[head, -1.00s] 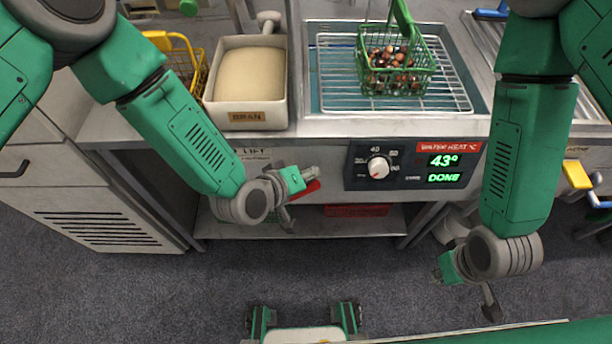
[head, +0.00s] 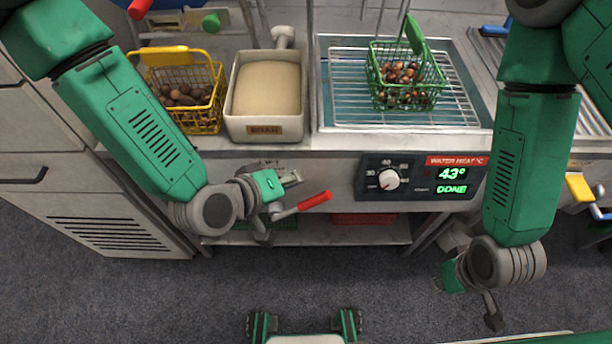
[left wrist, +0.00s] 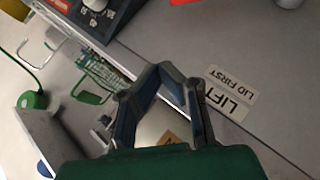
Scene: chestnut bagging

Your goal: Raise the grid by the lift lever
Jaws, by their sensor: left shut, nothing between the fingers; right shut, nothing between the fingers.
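The lift lever, a grey rod with a red handle (head: 315,201), sticks out to the right below the counter front. My left gripper (head: 290,179) is shut and empty, just above and left of the handle and apart from it. The left wrist view shows its fingers (left wrist: 172,75) closed by the LIFT and LID FIRST labels (left wrist: 230,95). The wire grid (head: 345,98) lies in the bath, with a green basket of chestnuts (head: 405,80) on it. My right gripper (head: 491,312) is shut and empty, low on the right, away from the lever.
A yellow basket of chestnuts (head: 190,112) and a BRAN box (head: 262,130) stand left of the bath. The heat panel (head: 420,176) reads 43° and DONE, right of the lever. A shelf (head: 330,235) runs below. The floor in front is open.

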